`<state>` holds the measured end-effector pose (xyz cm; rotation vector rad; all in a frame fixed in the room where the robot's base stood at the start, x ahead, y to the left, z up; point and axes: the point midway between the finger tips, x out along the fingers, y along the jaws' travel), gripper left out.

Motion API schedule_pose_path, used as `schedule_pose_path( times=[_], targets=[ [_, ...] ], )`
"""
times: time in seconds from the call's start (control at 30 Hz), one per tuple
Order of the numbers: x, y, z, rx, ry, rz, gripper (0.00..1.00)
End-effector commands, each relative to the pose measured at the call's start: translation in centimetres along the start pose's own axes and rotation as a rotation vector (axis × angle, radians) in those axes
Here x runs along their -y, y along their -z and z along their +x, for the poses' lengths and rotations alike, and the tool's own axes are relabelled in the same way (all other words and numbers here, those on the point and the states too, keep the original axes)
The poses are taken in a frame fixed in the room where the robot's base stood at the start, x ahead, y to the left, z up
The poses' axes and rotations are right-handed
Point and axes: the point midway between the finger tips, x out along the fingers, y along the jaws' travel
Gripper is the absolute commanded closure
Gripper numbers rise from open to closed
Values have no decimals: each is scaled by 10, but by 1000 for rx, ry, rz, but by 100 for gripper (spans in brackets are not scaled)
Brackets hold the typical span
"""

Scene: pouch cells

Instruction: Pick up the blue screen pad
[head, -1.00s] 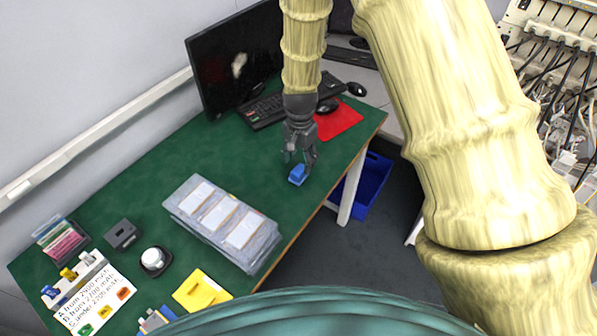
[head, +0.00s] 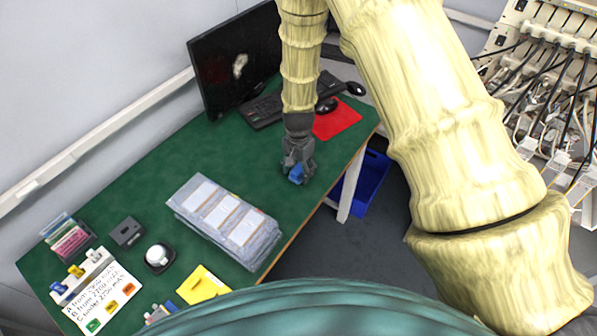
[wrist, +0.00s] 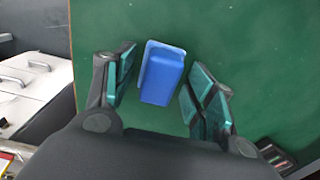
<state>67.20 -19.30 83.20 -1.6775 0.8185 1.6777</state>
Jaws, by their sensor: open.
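The blue screen pad (wrist: 162,78) is a small blue block lying on the green table. In the wrist view it sits between my gripper's (wrist: 160,90) two spread fingers, with green table showing on both sides of it. The head view shows my gripper (head: 297,172) low over the table near its right edge, with the pad (head: 296,175) between the fingers, partly hidden by them. My gripper is open and apart from the pad in the wrist view.
A clear tray of pouch cells (head: 222,222) stands left of my gripper. A red mouse mat (head: 337,120), keyboard (head: 262,110) and monitor (head: 236,62) are behind. A blue bin (head: 368,182) is on the floor beyond the table's right edge. A yellow pad (head: 203,285) lies in front.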

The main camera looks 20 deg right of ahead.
Motion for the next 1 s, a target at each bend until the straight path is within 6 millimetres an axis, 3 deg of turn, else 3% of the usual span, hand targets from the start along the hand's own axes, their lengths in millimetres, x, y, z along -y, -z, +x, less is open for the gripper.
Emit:
schedule_pose_path(
  times=[0.13, 0.4, 0.77, 1.0],
  targets=[
    [0, 0, 0, 0, 0, 0, 48],
    [0, 0, 0, 0, 0, 0, 94],
    [0, 0, -2, 0, 0, 0, 94],
    [0, 0, -15, -1, 0, -1, 94]
  ],
)
